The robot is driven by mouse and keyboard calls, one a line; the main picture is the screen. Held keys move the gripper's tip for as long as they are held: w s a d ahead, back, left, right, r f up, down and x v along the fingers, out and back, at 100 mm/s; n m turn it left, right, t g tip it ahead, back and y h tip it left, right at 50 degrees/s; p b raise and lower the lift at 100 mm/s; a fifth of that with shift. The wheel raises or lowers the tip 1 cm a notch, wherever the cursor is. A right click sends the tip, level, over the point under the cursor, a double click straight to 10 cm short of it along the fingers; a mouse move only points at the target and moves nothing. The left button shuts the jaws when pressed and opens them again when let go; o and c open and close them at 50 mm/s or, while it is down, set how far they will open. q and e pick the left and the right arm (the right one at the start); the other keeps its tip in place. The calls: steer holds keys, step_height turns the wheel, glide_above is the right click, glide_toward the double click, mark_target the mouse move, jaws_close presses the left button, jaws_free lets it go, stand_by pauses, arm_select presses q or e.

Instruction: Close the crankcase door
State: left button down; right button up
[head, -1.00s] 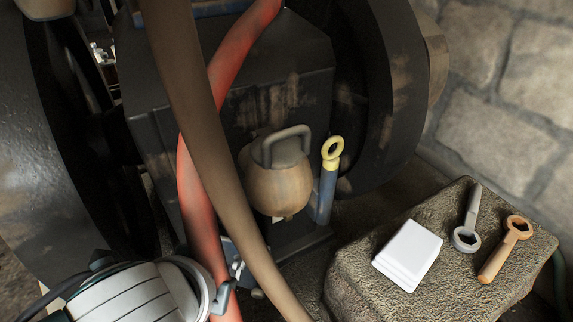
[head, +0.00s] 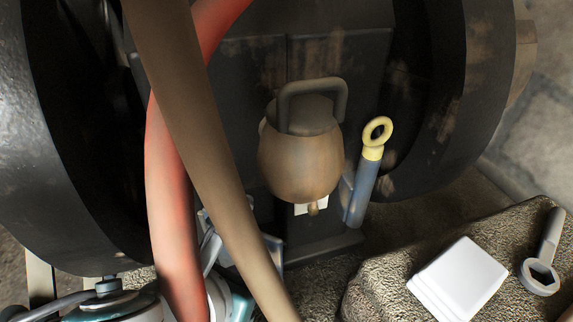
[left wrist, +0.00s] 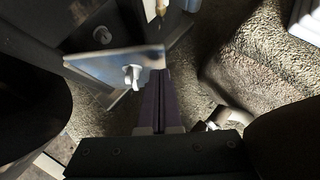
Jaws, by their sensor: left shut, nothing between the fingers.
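A grey metal plate with a wing nut, which looks like the crankcase door (left wrist: 108,66), juts out from the dark engine in the left wrist view. Its inner side and hinge are hard to make out. In the head view a small blue-grey part of it (head: 274,252) shows low on the engine, mostly hidden by the brown hose. My left gripper (left wrist: 161,84) is shut and empty, with its fingertips close to the plate's right end. I cannot tell whether they touch it. In the head view the hoses hide its fingers. My right gripper is not in view.
A red hose (head: 170,190) and brown hose (head: 200,130) cross in front of the engine. A round brown pot with a handle (head: 300,160) and a blue cylinder with a yellow ring (head: 362,187) are beside them. A stone block (head: 385,270) carries a white box (head: 458,280) and wrench (head: 541,262).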

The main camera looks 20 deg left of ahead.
arm_select(q)
steer(key=b+x, duration=0.1)
steer(key=x, duration=0.1)
steer(key=shift+w+f, duration=0.2)
steer(key=shift+f, duration=0.1)
steer(key=shift+d, duration=0.1)
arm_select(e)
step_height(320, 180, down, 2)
arm_select(q)
steer(key=shift+w, duration=0.15)
